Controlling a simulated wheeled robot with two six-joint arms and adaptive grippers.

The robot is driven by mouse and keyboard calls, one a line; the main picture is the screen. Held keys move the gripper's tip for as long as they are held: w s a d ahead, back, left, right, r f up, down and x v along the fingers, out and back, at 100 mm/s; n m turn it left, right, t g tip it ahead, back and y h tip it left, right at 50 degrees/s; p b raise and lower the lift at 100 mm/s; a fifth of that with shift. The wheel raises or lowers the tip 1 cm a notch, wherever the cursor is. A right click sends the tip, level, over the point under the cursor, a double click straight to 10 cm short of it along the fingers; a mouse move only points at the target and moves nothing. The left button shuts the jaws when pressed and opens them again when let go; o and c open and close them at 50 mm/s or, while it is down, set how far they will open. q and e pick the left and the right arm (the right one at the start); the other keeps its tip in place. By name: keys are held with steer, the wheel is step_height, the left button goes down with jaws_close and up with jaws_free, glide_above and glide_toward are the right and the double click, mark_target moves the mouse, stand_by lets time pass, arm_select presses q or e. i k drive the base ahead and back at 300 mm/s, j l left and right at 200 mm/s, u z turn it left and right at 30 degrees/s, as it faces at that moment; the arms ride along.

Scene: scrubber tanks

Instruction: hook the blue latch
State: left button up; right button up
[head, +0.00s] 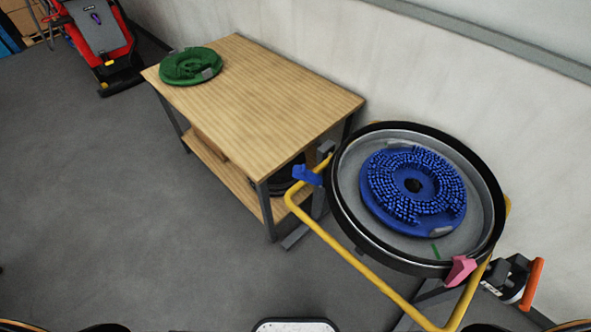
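The blue latch (308,175) sits at the left side of the round black-rimmed tub (343,212), by the yellow tube frame (345,253). It sticks out to the left from the rim. I cannot tell from here whether it is hooked. A pink latch (460,270) sits at the tub's front right rim. A blue bristled disc brush (375,192) lies in the tub, bristles up. Neither of my grippers shows in the head view.
A wooden table (265,90) with a lower shelf stands left of the tub against the wall, with a green disc brush (190,66) on it. A tool with an orange handle (532,285) is right of the tub. A red and grey machine (98,35) stands far left. The left floor is clear.

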mark_target(300, 172)
steer(key=i+j+z, duration=0.1)
steer(key=z, duration=0.85)
steer(key=j+z, duration=0.3)
steer(key=j, duration=0.25)
steer(key=j+z, duration=0.25)
steer(key=j, duration=0.35)
steer(key=j+z, duration=0.3)
steer(key=j, duration=0.25)
steer(key=k+j+z, duration=0.3)
steer(key=j, duration=0.25)
steer(key=i, duration=0.1)
